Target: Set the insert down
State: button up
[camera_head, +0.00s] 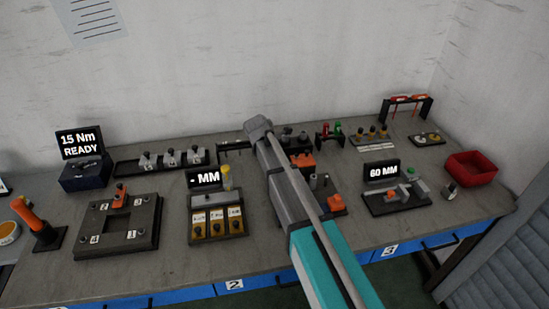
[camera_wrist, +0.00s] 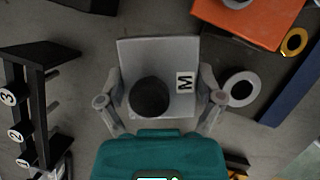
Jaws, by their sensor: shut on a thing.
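In the wrist view, a grey block (camera_wrist: 157,60) with a white "M" label sits between the two fingers of my gripper (camera_wrist: 160,100); I take it to be the insert. A dark round shape (camera_wrist: 149,97), a knob or a hole, shows on its near half. The fingers lie along its left and right sides, shut on it. Its underside is hidden, and I cannot tell whether it touches a surface below. In the head view my arm crosses the middle of the bench and hides my gripper and the block.
A black rack numbered 1 to 3 (camera_wrist: 22,105) stands left in the wrist view; an orange block (camera_wrist: 258,22) and a pale ring (camera_wrist: 241,89) lie right. The head view shows the "60 MM" station (camera_head: 382,171), a red bin (camera_head: 470,168) and a black plate fixture (camera_head: 119,242).

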jog(key=s+d+r+p, duration=0.2)
jog(key=s+r+p, duration=0.4)
jog(key=s, duration=0.5)
jog(key=shift+s+d+r+p, duration=0.35)
jog(key=shift+d+r+p, duration=0.05)
jog(key=shift+r, duration=0.4)
